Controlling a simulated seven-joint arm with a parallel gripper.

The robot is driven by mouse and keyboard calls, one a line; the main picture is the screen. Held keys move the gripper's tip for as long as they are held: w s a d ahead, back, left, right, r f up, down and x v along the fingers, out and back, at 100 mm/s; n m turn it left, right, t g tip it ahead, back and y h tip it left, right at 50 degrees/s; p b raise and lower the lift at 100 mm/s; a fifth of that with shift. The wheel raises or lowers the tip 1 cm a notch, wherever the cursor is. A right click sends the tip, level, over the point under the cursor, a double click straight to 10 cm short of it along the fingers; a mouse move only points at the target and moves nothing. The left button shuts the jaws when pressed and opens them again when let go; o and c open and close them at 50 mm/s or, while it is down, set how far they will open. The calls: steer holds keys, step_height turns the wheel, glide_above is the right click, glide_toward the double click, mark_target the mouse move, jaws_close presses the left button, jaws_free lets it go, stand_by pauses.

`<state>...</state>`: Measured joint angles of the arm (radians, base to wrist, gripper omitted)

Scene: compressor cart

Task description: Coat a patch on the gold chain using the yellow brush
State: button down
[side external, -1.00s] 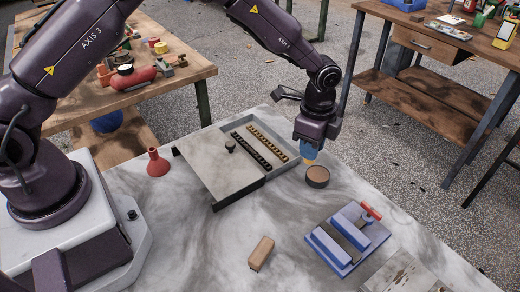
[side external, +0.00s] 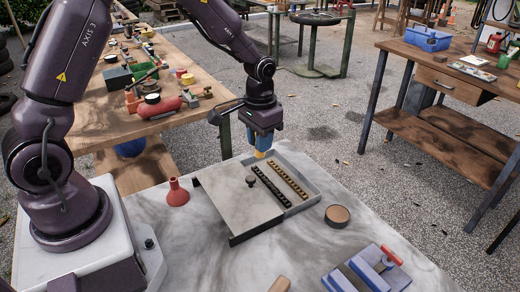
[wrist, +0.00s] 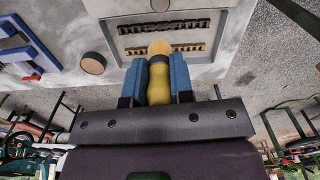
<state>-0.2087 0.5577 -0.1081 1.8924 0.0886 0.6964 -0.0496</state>
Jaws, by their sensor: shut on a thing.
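My gripper (side external: 262,146) is shut on the yellow brush (wrist: 159,82), held between two blue fingers in the wrist view. The brush's pale tip (side external: 260,154) points down near the far edge of the shallow grey tray (side external: 318,190). The gold chain (side external: 290,180) lies straight in the tray, to the right of a dark chain (side external: 270,187). In the wrist view the brush tip overlaps the middle of the gold chain (wrist: 190,47); whether it touches is unclear. A round pot with a brown top (side external: 337,215) stands right of the tray.
A sliding grey lid (side external: 228,200) with a dark knob (side external: 251,181) covers the tray's left part. A red flask (side external: 177,192) stands left of it. A blue vise (side external: 368,270) with a red handle sits at the front right. Bare tabletop surrounds the pot.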

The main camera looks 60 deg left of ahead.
steer(key=shift+w+a+f+m, duration=0.8)
steer(key=shift+w+a+f, duration=0.95)
steer(key=shift+w+a, duration=2.5)
steer(key=shift+d+f, duration=0.1)
steer(key=shift+f, duration=3.15)
steer(key=shift+d+f, duration=0.2)
steer(key=shift+f, duration=0.3)
steer(key=shift+d, duration=7.95)
steer(key=shift+a, duration=8.15)
step_height(320, 180, up, 8)
